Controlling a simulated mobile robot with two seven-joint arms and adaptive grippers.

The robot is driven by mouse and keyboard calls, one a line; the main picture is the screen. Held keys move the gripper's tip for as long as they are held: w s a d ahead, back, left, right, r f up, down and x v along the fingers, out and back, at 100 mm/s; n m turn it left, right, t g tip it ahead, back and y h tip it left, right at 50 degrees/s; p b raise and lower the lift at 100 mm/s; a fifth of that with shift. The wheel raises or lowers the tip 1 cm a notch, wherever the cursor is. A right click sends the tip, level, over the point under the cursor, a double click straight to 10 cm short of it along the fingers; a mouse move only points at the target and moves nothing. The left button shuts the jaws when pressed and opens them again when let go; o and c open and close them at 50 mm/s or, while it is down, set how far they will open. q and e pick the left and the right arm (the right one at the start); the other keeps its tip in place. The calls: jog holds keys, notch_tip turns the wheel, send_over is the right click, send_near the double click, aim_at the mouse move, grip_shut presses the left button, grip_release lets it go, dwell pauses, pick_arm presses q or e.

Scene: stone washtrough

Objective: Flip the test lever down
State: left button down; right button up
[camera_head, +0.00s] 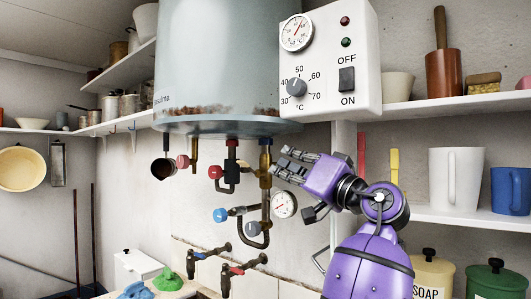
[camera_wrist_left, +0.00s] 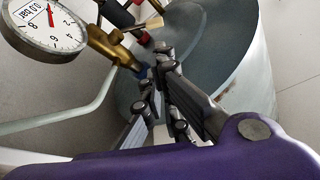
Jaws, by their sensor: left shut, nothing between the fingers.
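My left gripper (camera_head: 281,164) is shut and empty, just right of the brass fitting (camera_head: 265,176) under the grey boiler. My right gripper is not in view.
The boiler (camera_head: 215,75) hangs above the gripper, with a white control box (camera_head: 335,60) at its right. Red valve knobs (camera_head: 215,172) and a blue knob (camera_head: 220,215) crowd the pipes at the left. Two taps (camera_head: 237,270) are below. A shelf with mugs (camera_head: 456,178) is at the right.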

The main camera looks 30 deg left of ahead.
aim_at(248, 168)
pick_arm(q)
jog(key=shift+s+a, duration=0.1)
jog(key=shift+a, duration=0.05)
jog(key=p+x, duration=0.2)
jog(key=x, duration=0.8)
jog(key=shift+f, duration=0.1)
